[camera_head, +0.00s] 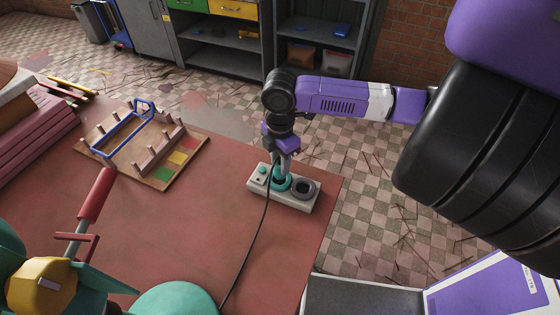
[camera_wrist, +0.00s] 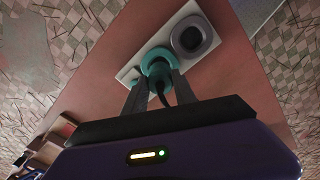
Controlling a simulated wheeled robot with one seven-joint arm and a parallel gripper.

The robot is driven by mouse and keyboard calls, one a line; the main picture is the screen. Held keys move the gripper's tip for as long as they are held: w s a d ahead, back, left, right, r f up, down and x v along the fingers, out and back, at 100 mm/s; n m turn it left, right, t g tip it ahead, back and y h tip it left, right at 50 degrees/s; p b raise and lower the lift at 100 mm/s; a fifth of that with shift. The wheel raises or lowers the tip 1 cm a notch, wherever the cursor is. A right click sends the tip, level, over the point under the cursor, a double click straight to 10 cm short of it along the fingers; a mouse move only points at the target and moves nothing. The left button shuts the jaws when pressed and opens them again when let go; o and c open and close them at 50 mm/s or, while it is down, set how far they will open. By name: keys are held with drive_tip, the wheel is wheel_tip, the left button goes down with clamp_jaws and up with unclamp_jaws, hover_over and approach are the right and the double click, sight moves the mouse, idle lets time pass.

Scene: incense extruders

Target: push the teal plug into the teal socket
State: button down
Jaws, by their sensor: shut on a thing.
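The teal socket (camera_head: 287,182) is a teal ring on a pale socket block (camera_head: 309,205) near the table's right edge. A dark grey socket (camera_head: 303,187) sits to its right on the same block. My gripper (camera_head: 283,166) points down over the teal socket and is shut on the teal plug (camera_wrist: 157,69). In the wrist view the plug's teal body sits between the two fingers (camera_wrist: 156,84), right at the teal socket ring (camera_wrist: 150,55). A black cable (camera_head: 262,228) runs from the plug. How deep the plug sits is hidden by the fingers.
A wooden rack (camera_head: 147,158) with pegs, a blue frame and coloured squares stands at the left of the red table (camera_head: 205,215). A teal and yellow machine with a red handle (camera_head: 95,195) fills the front left. The table's middle is clear apart from the cable.

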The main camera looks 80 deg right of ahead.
drive_tip(key=shift+f, duration=1.45)
idle(0.4)
drive_tip(key=c, duration=0.9)
unclamp_jaws()
drive_tip(key=shift+r, duration=0.1)
